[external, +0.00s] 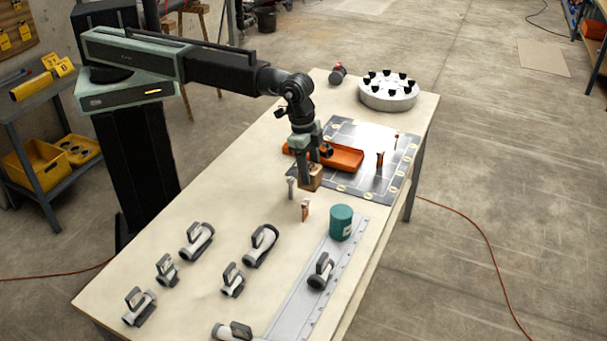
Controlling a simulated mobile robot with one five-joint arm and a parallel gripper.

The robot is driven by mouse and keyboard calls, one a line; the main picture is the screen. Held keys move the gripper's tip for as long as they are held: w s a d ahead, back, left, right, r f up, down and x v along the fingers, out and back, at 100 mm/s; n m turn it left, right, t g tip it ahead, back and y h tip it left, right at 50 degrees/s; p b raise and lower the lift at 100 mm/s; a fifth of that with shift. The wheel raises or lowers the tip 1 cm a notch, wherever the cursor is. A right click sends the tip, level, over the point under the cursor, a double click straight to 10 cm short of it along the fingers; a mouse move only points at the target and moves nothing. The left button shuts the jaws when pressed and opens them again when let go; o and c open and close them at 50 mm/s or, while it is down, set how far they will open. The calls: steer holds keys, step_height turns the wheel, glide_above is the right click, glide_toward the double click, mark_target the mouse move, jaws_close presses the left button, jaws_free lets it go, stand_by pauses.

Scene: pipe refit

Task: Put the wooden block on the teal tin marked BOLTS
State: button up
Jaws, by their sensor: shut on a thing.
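My gripper (310,180) is shut on the wooden block (314,177), a small brown cube, and holds it over the middle of the table. The block appears to be above the surface, near the front edge of the dark mat. The teal tin (341,222) stands upright to the right of and nearer than my gripper, with a clear gap between the block and the tin. The tin's marking is too small to read. No thing shows on top of the tin.
An orange tray (340,157) lies on the dark mat (372,187) behind my gripper. Small upright pieces (305,210) stand between gripper and tin. Several grey-white pipe fittings (262,245) lie at the near left. A round white holder (388,97) stands at the back.

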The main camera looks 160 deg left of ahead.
steer(key=w+a, duration=0.4)
steer(key=w, duration=0.1)
steer(key=w+a+f, duration=0.1)
steer(key=w+a, duration=0.1)
steer(key=shift+w+a+b, duration=0.15)
steer(key=shift+w+b, duration=0.2)
steer(key=shift+w, duration=0.05)
step_height(320, 180, down, 4)
steer(key=b, duration=0.4)
steer(key=shift+w+a, duration=0.15)
steer(key=shift+r, duration=0.25)
steer(key=shift+f, duration=0.15)
steer(key=o, duration=1.4)
steer(key=r+p, duration=0.4)
steer(key=s+d+r+p, duration=0.1)
steer(key=r+p, duration=0.7)
steer(key=shift+s+d+r, duration=0.1)
steer(key=shift+s+d, duration=0.05)
